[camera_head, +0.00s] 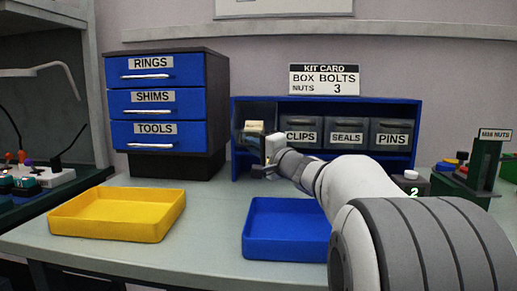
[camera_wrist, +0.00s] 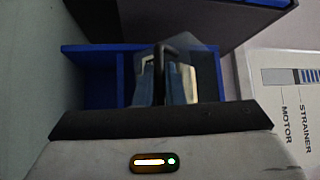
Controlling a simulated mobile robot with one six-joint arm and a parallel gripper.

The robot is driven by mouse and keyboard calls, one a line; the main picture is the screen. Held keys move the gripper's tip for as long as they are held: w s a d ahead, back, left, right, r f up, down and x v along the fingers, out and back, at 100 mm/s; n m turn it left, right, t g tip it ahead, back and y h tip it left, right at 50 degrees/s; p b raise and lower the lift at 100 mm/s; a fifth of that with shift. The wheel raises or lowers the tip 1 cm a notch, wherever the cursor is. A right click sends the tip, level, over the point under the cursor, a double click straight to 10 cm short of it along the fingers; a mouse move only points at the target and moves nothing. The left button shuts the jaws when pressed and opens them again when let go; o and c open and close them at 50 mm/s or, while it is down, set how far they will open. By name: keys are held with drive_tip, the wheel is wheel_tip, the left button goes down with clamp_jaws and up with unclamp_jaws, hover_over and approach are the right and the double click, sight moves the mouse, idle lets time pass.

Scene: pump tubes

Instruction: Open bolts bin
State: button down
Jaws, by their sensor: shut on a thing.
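The leftmost bay of the blue rack (camera_head: 233,160) holds what looks like the bolts bin, mostly hidden by my gripper. A dark see-through panel (camera_head: 262,112) shows there, with a small pale patch behind it; no BOLTS label is readable. My gripper (camera_head: 250,143) is in front of this bay, its fingers shut. In the wrist view, my gripper (camera_wrist: 162,85) is shut on a dark bent handle (camera_wrist: 166,48), which stands between the two fingers. A see-through panel (camera_wrist: 207,62) is beside it. I cannot tell how far the lid is open.
The CLIPS (camera_head: 302,132), SEALS (camera_head: 346,133) and PINS bins (camera_head: 391,134) fill the rack to the right. A drawer cabinet (camera_head: 215,110) stands left of it. A yellow tray (camera_head: 110,230) and a blue tray (camera_head: 285,240) are on the bench, with clear bench between them.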

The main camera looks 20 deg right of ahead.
idle(0.3)
drive_tip(key=c, duration=1.5)
unclamp_jaws()
drive_tip(key=shift+c, duration=0.2)
drive_tip(key=shift+s, duration=0.1)
drive_tip(key=p+v, duration=0.1)
drive_tip(key=v, duration=0.6)
drive_tip(key=shift+s+d, duration=0.15)
drive_tip(key=shift+s, duration=0.2)
